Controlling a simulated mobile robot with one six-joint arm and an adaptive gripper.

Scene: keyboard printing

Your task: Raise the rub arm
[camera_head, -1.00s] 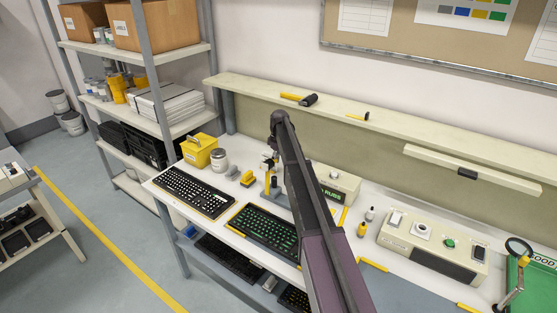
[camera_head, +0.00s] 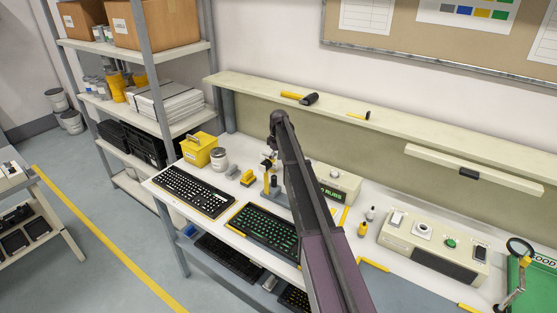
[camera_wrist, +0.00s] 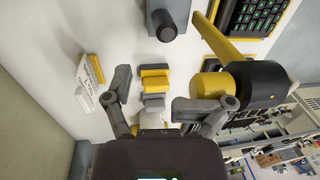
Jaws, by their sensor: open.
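The right finger overlaps the yellow collar in the picture; contact cannot be told. In the head view my arm hides much of the area and the fingers are small beside the post.
A yellow-and-grey block (camera_wrist: 155,75) lies beyond my fingers. A dark keyboard (camera_head: 263,226) and a second keyboard (camera_head: 194,191) lie in front. A white jar (camera_head: 220,159) and yellow bin (camera_head: 199,150) stand left. A box labelled RUBS (camera_head: 333,183) is behind my arm.

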